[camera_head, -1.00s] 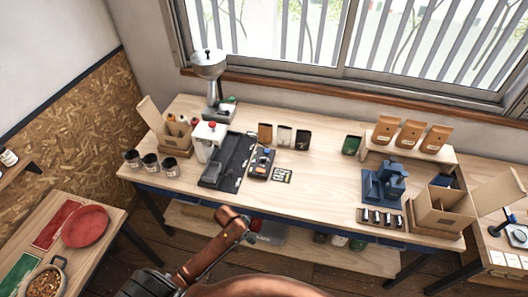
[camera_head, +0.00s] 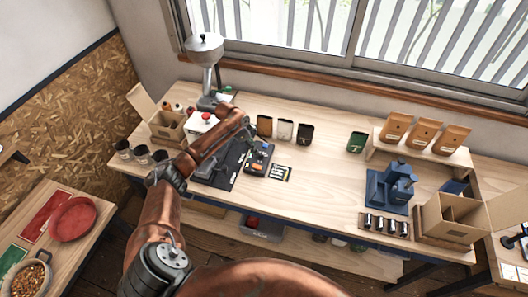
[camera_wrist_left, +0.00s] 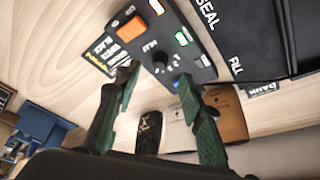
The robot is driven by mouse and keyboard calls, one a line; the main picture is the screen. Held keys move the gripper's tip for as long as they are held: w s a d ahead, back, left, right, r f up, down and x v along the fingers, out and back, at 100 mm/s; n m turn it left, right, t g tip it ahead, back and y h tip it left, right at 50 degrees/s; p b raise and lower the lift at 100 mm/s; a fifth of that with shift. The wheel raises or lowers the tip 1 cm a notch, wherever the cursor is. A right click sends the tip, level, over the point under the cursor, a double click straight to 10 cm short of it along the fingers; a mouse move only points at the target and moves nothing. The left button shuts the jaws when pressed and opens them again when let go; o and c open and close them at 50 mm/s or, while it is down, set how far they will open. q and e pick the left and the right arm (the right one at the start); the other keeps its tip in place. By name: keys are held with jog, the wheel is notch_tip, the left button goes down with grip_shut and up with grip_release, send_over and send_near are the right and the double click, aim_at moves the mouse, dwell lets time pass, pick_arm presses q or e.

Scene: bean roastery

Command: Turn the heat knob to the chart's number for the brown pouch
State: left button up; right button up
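The brown pouch (camera_head: 264,125) stands on the bench behind the dark control panel (camera_head: 257,170). It also shows in the left wrist view (camera_wrist_left: 230,115). The chart (camera_head: 281,173) is a small dark card with yellow print, lying right of the panel; its numbers are too small to read. In the left wrist view the round dark heat knob (camera_wrist_left: 159,61) sits on the panel, just beyond and between my fingertips. My left gripper (camera_wrist_left: 158,80) is open, with green fingers apart and nothing between them. In the head view it (camera_head: 254,143) is over the panel's back part. My right gripper is not in view.
A white machine with a red button (camera_head: 206,117) is close left of my gripper.

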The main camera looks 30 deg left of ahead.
aim_at(261, 154)
pick_arm(q)
jog(key=x, duration=0.4)
jog(key=w+x, duration=0.1)
jog(key=x, duration=0.1)
jog(key=shift+d+r, duration=0.1)
jog(key=shift+d, duration=0.25)
jog(key=shift+w+d+f, duration=0.1)
jog(key=shift+w+f, duration=0.05)
jog(key=shift+f, duration=0.4)
grip_shut()
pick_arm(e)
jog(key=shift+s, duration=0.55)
